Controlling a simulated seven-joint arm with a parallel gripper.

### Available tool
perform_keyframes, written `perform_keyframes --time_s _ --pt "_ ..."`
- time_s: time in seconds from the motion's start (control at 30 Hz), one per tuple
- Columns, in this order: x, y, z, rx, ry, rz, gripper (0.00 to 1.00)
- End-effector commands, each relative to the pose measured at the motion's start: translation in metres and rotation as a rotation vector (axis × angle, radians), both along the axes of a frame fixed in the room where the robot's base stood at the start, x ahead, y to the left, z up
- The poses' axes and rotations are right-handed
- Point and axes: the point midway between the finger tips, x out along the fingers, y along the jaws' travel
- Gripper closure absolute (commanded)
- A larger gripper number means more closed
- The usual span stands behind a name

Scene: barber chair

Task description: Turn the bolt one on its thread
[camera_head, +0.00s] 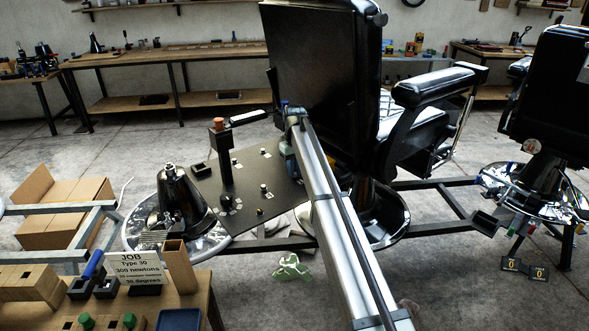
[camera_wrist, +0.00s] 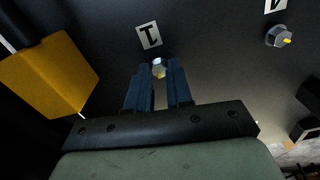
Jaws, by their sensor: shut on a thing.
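The dark bolt plate (camera_head: 215,185) bears several small bolts with white labels. In the wrist view, the silver bolt one (camera_wrist: 159,68) sits beside a white label marked 1 (camera_wrist: 149,36). My gripper (camera_wrist: 157,80) has its two blue fingers closed on this bolt's head, one on each side. The bolt's thread is hidden. A second silver bolt with a yellowish centre (camera_wrist: 279,37) stands apart at the upper right, near a partly cut-off label. In the head view my arm reaches over the plate's right side, and bolt one cannot be made out there.
A yellow block (camera_wrist: 50,75) is close left of my gripper in the wrist view. A black chair back (camera_head: 320,80) stands behind my arm. A job sign (camera_head: 140,268) stands on the front bench.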

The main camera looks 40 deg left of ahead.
Motion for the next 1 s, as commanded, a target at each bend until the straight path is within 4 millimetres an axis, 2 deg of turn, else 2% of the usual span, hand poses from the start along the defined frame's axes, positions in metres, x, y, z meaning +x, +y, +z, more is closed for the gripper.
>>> perform_keyframes --time_s 1.0 --pt "0.0003 0.0002 0.0003 0.001 -0.001 -0.966 1.00"
